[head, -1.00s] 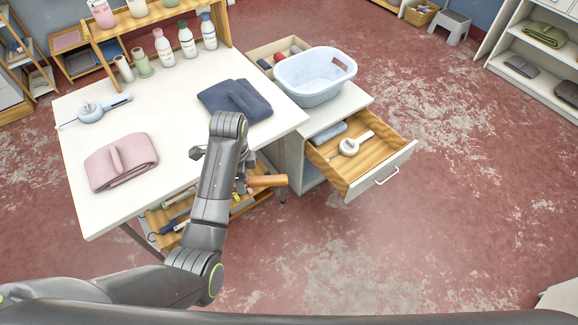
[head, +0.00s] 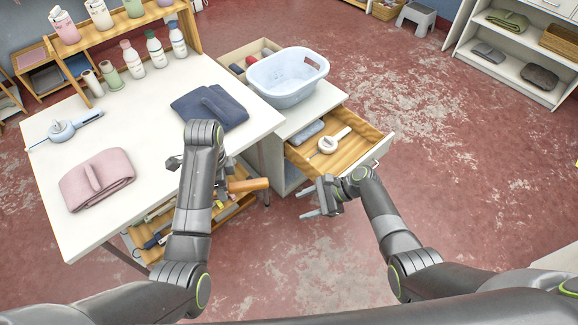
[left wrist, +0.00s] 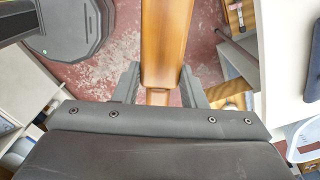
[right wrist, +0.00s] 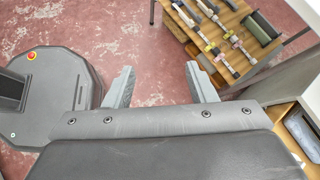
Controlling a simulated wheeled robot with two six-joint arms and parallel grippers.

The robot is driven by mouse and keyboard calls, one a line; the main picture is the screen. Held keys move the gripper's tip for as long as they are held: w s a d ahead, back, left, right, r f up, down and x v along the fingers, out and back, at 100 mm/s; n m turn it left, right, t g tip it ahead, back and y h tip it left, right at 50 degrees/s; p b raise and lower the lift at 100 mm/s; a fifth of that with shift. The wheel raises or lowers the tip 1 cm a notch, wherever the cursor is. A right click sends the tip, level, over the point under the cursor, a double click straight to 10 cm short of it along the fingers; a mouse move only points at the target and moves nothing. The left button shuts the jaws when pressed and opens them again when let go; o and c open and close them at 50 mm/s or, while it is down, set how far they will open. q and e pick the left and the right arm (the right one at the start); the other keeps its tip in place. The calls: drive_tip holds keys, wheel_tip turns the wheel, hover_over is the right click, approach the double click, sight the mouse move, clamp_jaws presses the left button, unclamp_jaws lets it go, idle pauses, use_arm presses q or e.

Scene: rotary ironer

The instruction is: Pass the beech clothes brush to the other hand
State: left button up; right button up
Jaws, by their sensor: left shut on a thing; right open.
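The beech clothes brush (head: 248,185) shows in the head view as an orange-brown wooden piece, sticking out to the right of my left gripper (head: 222,186). My left arm hides part of the gripper and brush. In the left wrist view the brush (left wrist: 167,45) runs up between the two fingers, and my left gripper (left wrist: 158,88) is shut on its narrower part. My right gripper (head: 308,200) is to the right of the brush in the head view, apart from it, with its fingers pointing left. In the right wrist view my right gripper (right wrist: 160,85) is open and empty.
The white table (head: 100,228) carries a pink folded cloth (head: 97,180) and a navy one (head: 209,107). An open drawer (head: 350,157) juts out behind my right gripper. A tool shelf (right wrist: 225,40) stands below the table. A light blue basket (head: 287,78) sits on the cabinet.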

sight(248, 185)
drive_tip(key=w+a+r+g+y, duration=0.1)
drive_tip(key=w+a+r+y, duration=0.15)
drive_tip(key=r, duration=0.45)
drive_tip(key=w+a+r+g+y, duration=0.1)
drive_tip(key=a+r, duration=0.2)
drive_tip(key=r, duration=0.4)
drive_tip(key=x, duration=1.1)
drive_tip(key=shift+s+a+f, duration=0.1)
drive_tip(key=shift+s+f, duration=0.15)
